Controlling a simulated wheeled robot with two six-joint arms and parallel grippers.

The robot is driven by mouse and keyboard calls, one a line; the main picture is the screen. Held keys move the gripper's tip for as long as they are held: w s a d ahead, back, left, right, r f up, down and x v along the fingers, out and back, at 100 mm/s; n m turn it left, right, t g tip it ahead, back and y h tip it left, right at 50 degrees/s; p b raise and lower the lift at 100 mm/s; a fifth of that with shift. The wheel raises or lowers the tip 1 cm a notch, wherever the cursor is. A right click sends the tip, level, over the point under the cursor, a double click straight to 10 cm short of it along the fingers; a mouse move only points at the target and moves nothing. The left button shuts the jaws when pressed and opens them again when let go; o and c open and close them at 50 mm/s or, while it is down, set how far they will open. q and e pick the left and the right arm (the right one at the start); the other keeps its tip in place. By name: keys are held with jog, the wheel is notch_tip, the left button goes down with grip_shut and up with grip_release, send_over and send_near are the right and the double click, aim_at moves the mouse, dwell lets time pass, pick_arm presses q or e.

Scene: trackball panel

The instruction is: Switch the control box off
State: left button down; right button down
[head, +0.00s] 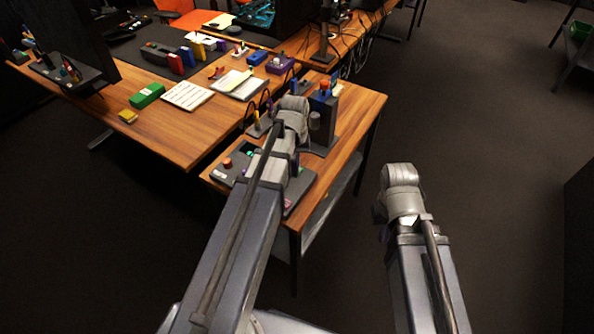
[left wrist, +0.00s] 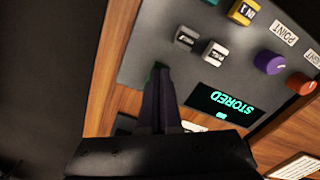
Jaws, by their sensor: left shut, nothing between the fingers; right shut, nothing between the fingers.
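The control box is a dark grey panel (head: 299,188) on the near end of the small wooden table, partly covered by my left arm in the head view. Contact cannot be told. My right gripper (head: 383,230) is shut, mostly hidden, right of the table over the floor.
The desk to the left holds a green block (head: 147,95), a paper sheet (head: 187,95) and a row of binders.

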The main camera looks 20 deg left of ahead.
pick_arm(q)
jog(key=shift+f, duration=0.3)
jog(key=shift+r, duration=0.15)
notch_tip(320, 180, up, 7)
jog(key=p, duration=0.6)
jog(key=shift+p, duration=0.4)
jog(key=s+d+m, duration=0.4)
jog(key=s+d, duration=0.2)
jog(key=d, duration=0.3)
jog(key=s+d+m+y, duration=0.1)
jog(key=s+d+m, duration=0.2)
jog(key=s+d, duration=0.4)
jog(key=shift+s+d+m, duration=0.2)
jog(key=shift+d+m, duration=0.2)
jog(key=shift+d, duration=0.45)
